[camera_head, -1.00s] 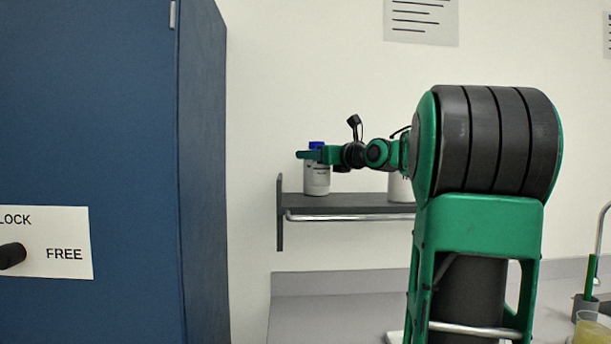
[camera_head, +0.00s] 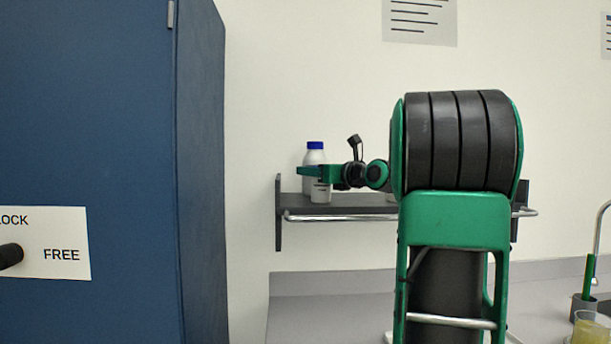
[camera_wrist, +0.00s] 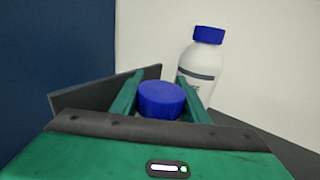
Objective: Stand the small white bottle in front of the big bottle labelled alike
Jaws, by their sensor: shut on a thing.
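The small white bottle (camera_head: 321,192) is in my gripper (camera_head: 308,171) above or on the dark wall shelf (camera_head: 355,204); whether its base touches cannot be told. In the wrist view its blue cap (camera_wrist: 161,97) sits between the two green fingers of my gripper (camera_wrist: 158,92), which are shut on it. A big white bottle (camera_head: 315,156) with a blue cap stands upright just behind. It also shows in the wrist view (camera_wrist: 203,70), beyond the fingers and to the right. Its label is only partly visible, and the small bottle's label is too small to read.
A sliver of another white bottle (camera_head: 390,197) shows on the shelf, mostly hidden by my arm. A metal rail (camera_head: 345,217) runs along the shelf front. A blue cabinet (camera_head: 90,120) stands at the left. A beaker (camera_head: 592,329) is on the counter at lower right.

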